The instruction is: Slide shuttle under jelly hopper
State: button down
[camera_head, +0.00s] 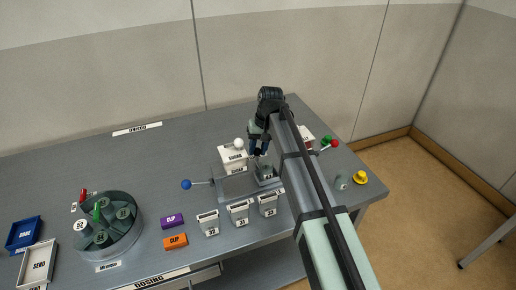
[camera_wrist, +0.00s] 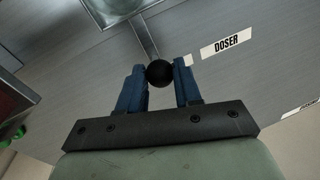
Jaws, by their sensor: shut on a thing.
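My gripper (camera_wrist: 160,82) has its two blue fingers closed on a black ball knob (camera_wrist: 160,72) in the wrist view. A thin metal rod runs from the knob to a metallic square-edged part (camera_wrist: 115,8), cut off at the top; it looks like the shuttle. In the head view my gripper (camera_head: 259,150) points down over the grey doser base (camera_head: 236,187), close to a small grey block (camera_head: 266,171) on it. My arm hides the right side of the doser. I cannot tell which part is the jelly hopper.
A white labelled box (camera_head: 233,158) stands behind the base, and a blue-knobbed lever (camera_head: 187,184) sticks out left. A round carousel (camera_head: 108,222) stands at left. A yellow piece (camera_head: 360,177) lies near the right edge.

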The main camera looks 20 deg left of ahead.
jog(key=shift+w+d, duration=1.3)
jog(key=shift+d, duration=0.05)
jog(key=c, duration=0.8)
grip_release()
jog(key=r, duration=0.4)
jog(key=w+d+r, duration=0.1)
jog(key=r, duration=0.4)
jog(key=d+r, duration=0.1)
jog(key=r, duration=0.3)
jog(key=shift+w+r, duration=0.25)
